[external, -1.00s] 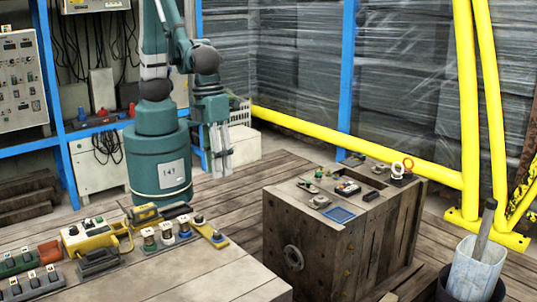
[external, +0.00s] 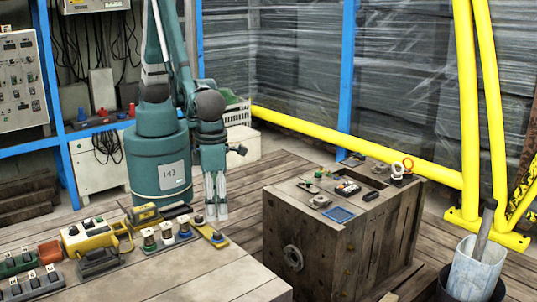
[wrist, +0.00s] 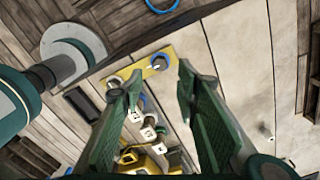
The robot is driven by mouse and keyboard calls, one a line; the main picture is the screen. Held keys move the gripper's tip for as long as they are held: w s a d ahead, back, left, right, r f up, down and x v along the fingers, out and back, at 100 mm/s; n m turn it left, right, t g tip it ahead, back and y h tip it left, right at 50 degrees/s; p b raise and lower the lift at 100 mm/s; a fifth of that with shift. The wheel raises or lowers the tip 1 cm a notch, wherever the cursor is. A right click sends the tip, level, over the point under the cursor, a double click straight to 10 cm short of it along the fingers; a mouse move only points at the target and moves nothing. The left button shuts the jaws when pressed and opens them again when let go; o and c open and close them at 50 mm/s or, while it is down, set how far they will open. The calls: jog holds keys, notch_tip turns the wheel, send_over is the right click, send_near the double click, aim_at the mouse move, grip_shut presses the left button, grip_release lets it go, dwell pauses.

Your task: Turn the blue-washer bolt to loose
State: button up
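A yellow plate (wrist: 140,72) on the bench carries two bolts; it also shows in the external view (external: 208,231). The bolt with the bluish washer (wrist: 160,62) appears to be the one at the plate's right end in the wrist view. The other bolt (wrist: 115,81) sits at the left end, with a paler, orange-tinted ring. My gripper (wrist: 159,80) is open and empty, its fingers pointing down. In the wrist view the bluish-washer bolt shows between the fingertips, beyond them. In the external view my gripper (external: 216,214) hangs above and behind the plate.
Several tagged knobs (wrist: 148,131) stand beside the plate. A yellow control box (external: 88,235) and a red-and-green switch row lie farther left on the bench. A wooden crate (external: 305,240) with small items stands to the right. The bench's front right is clear.

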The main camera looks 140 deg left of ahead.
aim_at(217, 233)
jog(key=shift+f, duration=0.15)
jog(key=shift+f+b, duration=0.65)
jog(key=shift+f, duration=3.1)
jog(key=c, duration=0.9)
